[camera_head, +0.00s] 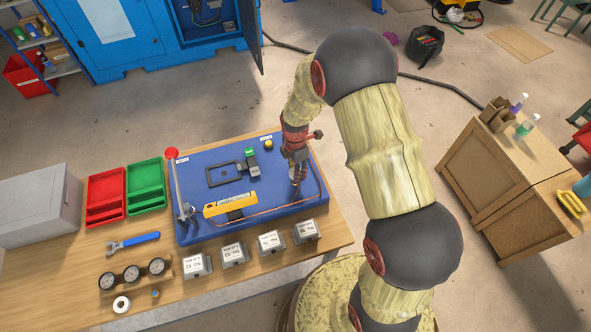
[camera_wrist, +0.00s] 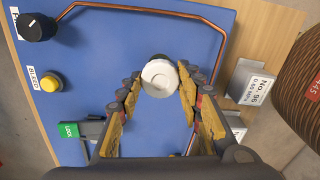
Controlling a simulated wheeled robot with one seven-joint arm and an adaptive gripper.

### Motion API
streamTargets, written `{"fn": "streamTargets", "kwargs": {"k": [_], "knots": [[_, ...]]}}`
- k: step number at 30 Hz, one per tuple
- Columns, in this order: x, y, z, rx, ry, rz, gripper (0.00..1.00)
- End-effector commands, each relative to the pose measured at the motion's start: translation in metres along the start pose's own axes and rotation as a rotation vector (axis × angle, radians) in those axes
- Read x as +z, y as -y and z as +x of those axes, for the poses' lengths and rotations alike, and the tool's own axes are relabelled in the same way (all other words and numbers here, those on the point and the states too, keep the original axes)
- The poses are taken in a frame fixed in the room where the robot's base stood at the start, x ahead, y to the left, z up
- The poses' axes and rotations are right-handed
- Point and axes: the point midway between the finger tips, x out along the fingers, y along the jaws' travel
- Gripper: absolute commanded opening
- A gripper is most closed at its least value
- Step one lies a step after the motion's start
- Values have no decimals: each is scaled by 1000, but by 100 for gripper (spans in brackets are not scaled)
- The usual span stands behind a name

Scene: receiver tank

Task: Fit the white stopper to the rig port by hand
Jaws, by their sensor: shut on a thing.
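The white stopper (camera_wrist: 159,77) is a round white cap with a grey part behind its upper edge. It sits between the fingertips of my gripper (camera_wrist: 158,90) in the wrist view, and the fingers are shut on it from both sides. In the head view my gripper (camera_head: 298,176) points down over the right part of the blue rig board (camera_head: 194,176). The stopper cannot be made out there. The port cannot be seen clearly; the stopper and fingers cover the board below them. I cannot tell whether the stopper touches the board.
A copper pipe (camera_wrist: 190,20) runs along the board's edge. Several labelled grey blocks (camera_head: 271,242) line the front. A red-topped lever (camera_head: 172,154) rises at the left.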

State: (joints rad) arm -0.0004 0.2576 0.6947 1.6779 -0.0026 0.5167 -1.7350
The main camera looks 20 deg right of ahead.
Motion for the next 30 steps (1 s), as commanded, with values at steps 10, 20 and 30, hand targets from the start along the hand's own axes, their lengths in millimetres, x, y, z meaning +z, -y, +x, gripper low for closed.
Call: {"fn": "streamTargets", "kwargs": {"k": [10,20,30], "knots": [[0,0,1,0,-5,745,38],[0,0,1,0,-4,737,56],[0,0,-1,0,-4,736,57]]}}
